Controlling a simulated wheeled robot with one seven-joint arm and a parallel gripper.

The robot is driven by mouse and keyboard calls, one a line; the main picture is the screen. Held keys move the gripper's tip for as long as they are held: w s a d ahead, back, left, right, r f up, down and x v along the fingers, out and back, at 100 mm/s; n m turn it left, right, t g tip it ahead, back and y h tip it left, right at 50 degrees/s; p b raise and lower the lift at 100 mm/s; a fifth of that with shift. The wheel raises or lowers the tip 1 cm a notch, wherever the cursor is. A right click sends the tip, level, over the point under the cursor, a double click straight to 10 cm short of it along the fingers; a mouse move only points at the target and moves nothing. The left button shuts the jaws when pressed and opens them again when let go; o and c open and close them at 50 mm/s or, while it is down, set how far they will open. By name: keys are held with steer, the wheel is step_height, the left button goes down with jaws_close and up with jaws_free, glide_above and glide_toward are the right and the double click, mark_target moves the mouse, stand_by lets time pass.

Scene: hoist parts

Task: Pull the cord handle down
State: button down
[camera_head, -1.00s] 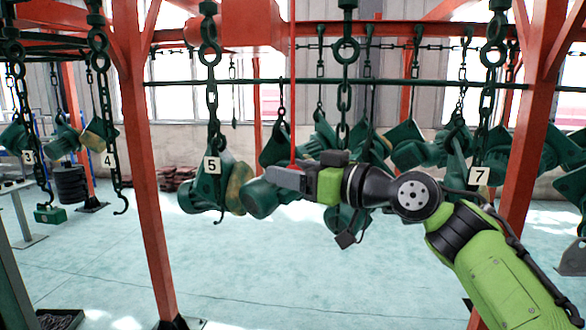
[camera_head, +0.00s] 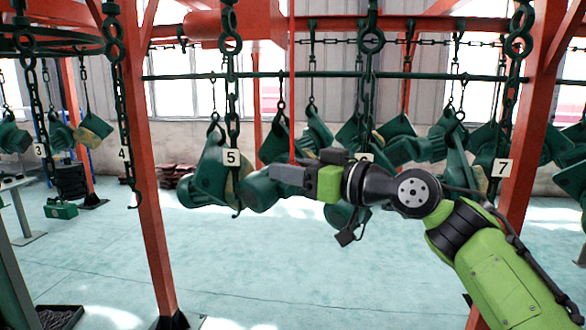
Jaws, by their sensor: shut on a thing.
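A thin red cord (camera_head: 292,90) hangs straight down from the red overhead frame, left of the picture's middle. My gripper (camera_head: 281,174) is at the cord's lower end, with my arm reaching in from the lower right. Its jaws are shut on the cord handle (camera_head: 292,160). Only a little red shows just above the jaws; the rest of the handle is hidden by them.
Chains with number tags hang around the gripper: tag 5 (camera_head: 231,158) to its left, tag 7 (camera_head: 501,167) to its right. Dark green hoist parts (camera_head: 205,181) hang close beside and behind it. A red post (camera_head: 152,200) stands left. The floor below is clear.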

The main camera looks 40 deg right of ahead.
step_height(320, 180, down, 3)
steer(key=shift+f+b, duration=0.1)
steer(key=shift+b, duration=0.7)
steer(key=shift+r, duration=0.2)
steer(key=c, duration=0.8)
jaws_free()
steer(key=shift+r, duration=0.1)
steer(key=s+d, duration=0.1)
steer(key=s, duration=0.4)
steer(key=s+d, duration=0.1)
steer(key=s, duration=0.4)
steer(key=s+d+b, duration=0.1)
steer(key=s, duration=0.4)
steer(key=shift+s, duration=0.2)
